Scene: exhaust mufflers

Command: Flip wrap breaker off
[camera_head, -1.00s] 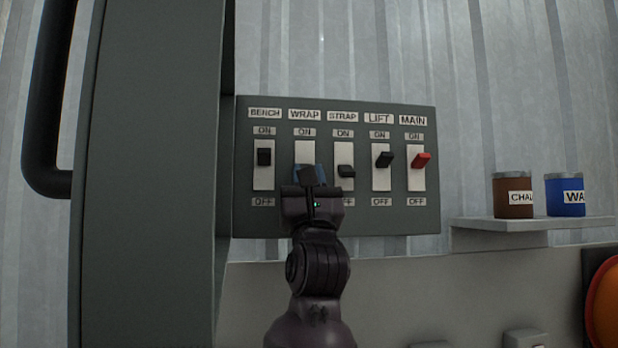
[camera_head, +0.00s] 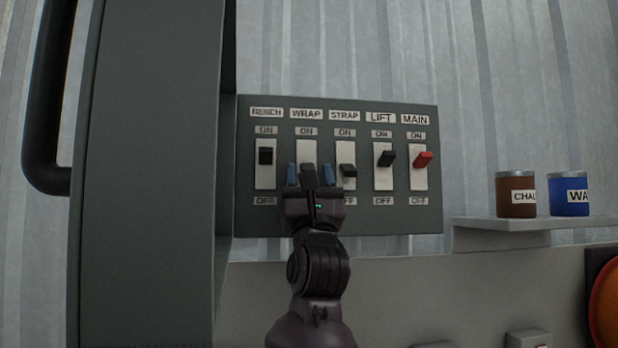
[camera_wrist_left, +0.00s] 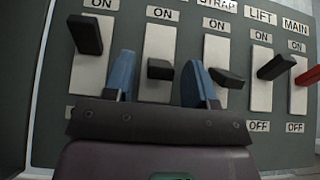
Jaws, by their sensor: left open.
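The breaker panel (camera_head: 400,215) is a grey box with a row of labelled switches. The wrap switch plate (camera_head: 307,156) is second from the left; my left gripper hides its lower part in the head view. In the left wrist view the black wrap lever (camera_wrist_left: 160,69) sits in the lower part of its plate, at a height like the strap lever. My left gripper (camera_head: 310,174) is open, and its blue fingers (camera_wrist_left: 159,80) show on either side of the wrap lever, apart from it. Nothing is held. My right gripper is not in view.
The bench lever (camera_head: 265,155) is up, the strap lever (camera_head: 347,170) is low, and the lift lever (camera_head: 386,158) and red main lever (camera_head: 423,159) look up. A shelf (camera_head: 500,224) holds two cans.

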